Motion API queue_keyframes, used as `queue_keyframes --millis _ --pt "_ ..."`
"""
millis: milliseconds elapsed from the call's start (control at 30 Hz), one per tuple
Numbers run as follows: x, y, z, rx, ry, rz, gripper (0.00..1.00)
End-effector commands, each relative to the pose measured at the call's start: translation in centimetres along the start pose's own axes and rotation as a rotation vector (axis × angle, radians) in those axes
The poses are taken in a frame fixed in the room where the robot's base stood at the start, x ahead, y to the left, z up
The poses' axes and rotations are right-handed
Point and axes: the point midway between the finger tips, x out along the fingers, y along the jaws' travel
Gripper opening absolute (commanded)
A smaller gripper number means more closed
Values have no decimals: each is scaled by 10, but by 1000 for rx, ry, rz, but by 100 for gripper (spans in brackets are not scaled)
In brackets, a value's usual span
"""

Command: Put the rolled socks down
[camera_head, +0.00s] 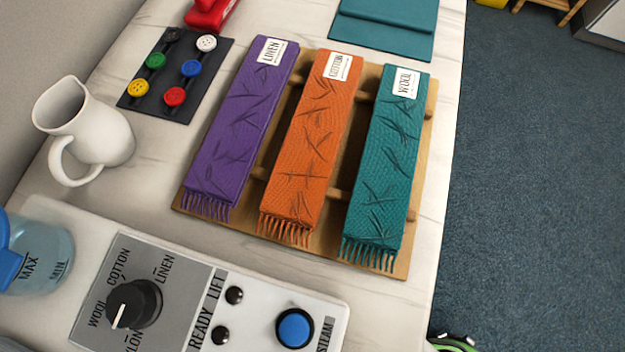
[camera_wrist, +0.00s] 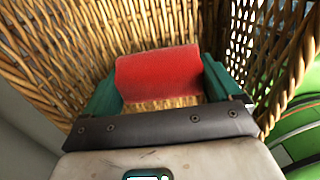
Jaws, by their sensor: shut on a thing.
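The rolled socks (camera_wrist: 158,72) are a red roll in the wrist view. My gripper (camera_wrist: 162,84) has a green finger at each end of the roll and is shut on it. The roll is in or over a wicker basket (camera_wrist: 60,40), with woven walls behind it and at both sides. A straw-coloured patch shows just below the roll. I cannot tell whether the roll touches the basket's bottom. The head view shows neither the socks nor my gripper.
In the head view, a pale table holds purple, orange and teal scarves (camera_head: 385,165) on a wooden rack, a white jug (camera_head: 85,130), a button board (camera_head: 150,100) and a dial panel (camera_head: 170,300). Blue carpet (camera_head: 530,180) lies to the right. Something green (camera_wrist: 295,130) is beside the basket.

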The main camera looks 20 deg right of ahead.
Motion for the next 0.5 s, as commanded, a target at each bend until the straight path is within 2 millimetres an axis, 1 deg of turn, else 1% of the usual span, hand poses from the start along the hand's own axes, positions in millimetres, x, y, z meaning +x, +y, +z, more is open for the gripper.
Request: queue_keyframes --millis 133,167,200,233,267,500 --pt "4 0 0 0 0 -1 57" --pt "3 0 0 0 0 -1 93" --pt "3 0 0 0 0 0 97" --pt "3 0 0 0 0 0 100" --pt "3 0 0 0 0 0 100" --pt "1 0 0 1 0 1 100"
